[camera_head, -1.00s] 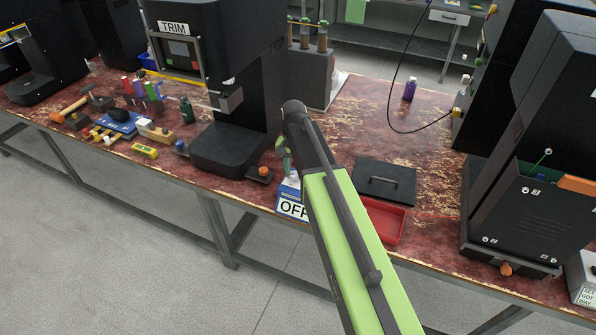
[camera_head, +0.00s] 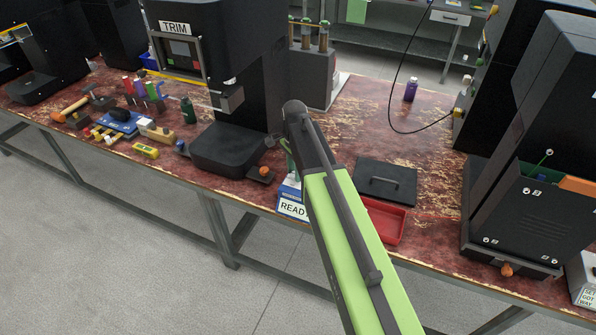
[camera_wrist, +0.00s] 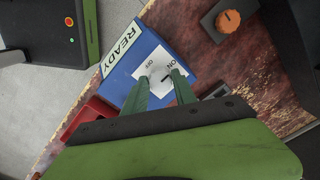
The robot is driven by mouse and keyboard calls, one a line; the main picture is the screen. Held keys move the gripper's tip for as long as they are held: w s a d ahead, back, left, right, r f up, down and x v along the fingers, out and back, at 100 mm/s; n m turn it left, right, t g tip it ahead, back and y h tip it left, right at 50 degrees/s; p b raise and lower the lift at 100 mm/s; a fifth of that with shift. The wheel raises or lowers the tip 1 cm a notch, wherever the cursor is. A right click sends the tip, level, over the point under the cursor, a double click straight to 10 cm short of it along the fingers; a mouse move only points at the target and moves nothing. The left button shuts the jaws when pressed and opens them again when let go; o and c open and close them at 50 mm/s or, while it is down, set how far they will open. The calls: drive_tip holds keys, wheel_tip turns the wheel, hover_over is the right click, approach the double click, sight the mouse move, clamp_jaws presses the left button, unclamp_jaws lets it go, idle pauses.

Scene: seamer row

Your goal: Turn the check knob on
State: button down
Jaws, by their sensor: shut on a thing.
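The check box (camera_head: 291,207) is a blue box with a white top plate and a label that reads READY; it sits at the front edge of the bench. In the wrist view the blue box (camera_wrist: 185,45) shows ON and OFF marks on its white plate. My gripper (camera_wrist: 161,78) has its two green fingers down at this plate, shut on the check knob. The knob is mostly hidden between the fingertips; a dark pointer mark shows near the ON side. In the head view my arm hides part of the box.
A separate orange knob on a dark base (camera_wrist: 228,21) stands near the box. A red tray (camera_head: 384,222) and a dark lidded plate (camera_head: 386,182) lie to the right. The black TRIM machine (camera_head: 225,147) stands to the left.

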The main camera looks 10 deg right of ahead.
drive_tip(key=shift+s+d, duration=0.1)
drive_tip(key=shift+d, duration=0.1)
idle(0.3)
drive_tip(key=c, duration=1)
unclamp_jaws()
drive_tip(key=shift+a+r, duration=0.1)
wheel_tip(320, 180, up, 17)
drive_tip(key=p, duration=1.7)
